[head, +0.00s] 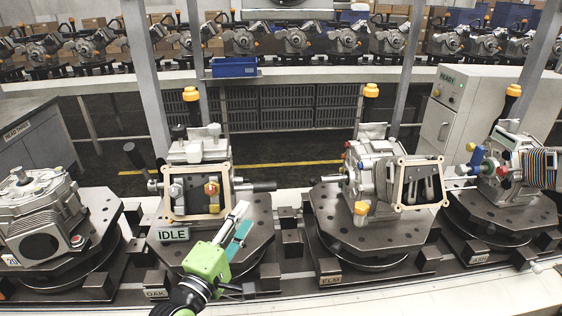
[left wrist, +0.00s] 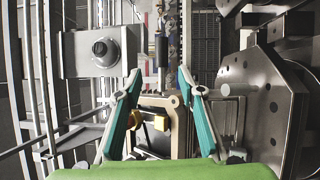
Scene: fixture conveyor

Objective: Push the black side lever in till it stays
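The fixture above the OAK label has a beige frame (head: 201,192). A black horizontal side lever (head: 262,186) sticks out from its right side. My right gripper is not in view.
An IDLE sign (head: 173,234) stands at the fixture's front left. A grey housing (head: 38,214) is at far left. A blue bin (head: 234,67) sits behind.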

